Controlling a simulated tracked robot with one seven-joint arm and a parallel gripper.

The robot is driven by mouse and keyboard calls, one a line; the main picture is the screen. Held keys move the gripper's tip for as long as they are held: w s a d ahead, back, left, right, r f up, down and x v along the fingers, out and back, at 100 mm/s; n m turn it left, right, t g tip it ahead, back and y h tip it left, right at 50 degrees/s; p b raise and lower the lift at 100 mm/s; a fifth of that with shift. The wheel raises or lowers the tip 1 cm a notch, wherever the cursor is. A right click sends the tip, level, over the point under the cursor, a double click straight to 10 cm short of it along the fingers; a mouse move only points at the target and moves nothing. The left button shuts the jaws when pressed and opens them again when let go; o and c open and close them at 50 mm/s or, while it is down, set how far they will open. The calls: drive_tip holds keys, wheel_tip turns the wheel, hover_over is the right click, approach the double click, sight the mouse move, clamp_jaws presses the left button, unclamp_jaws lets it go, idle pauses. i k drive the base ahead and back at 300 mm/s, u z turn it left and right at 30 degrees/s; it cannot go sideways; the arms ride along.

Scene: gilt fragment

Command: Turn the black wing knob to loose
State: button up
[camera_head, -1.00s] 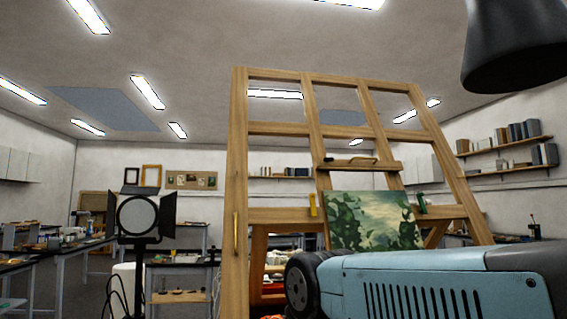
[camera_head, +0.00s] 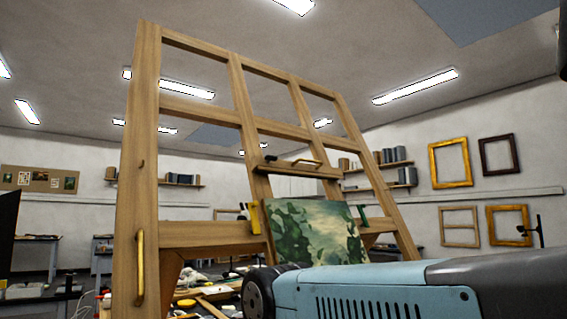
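I cannot make out the black wing knob in this view. A large wooden easel (camera_head: 147,200) stands close in front of me, tilted in the picture. It holds a green landscape painting (camera_head: 312,232) on its lower part. A yellow clip (camera_head: 254,217) sits at the painting's left edge and a dark green one (camera_head: 362,214) at its right. Another brass handle (camera_head: 140,266) is on the left post. My blue arm casing crosses the lower right and hides the easel's base. My gripper is not in view.
A cluttered worktable (camera_head: 200,294) is behind the easel at the lower middle. Wall shelves (camera_head: 378,186) hold books. Empty picture frames (camera_head: 450,163) hang on the right wall. A dark panel edge (camera_head: 8,225) is at the far left.

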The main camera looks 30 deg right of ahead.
sight(268, 158)
drive_tip(key=z, duration=0.15)
drive_tip(key=i, duration=0.5)
drive_tip(key=z, duration=0.4)
drive_tip(key=k, duration=0.8)
drive_tip(key=z, duration=0.2)
drive_tip(key=i, duration=0.8)
drive_tip(key=u, duration=0.1)
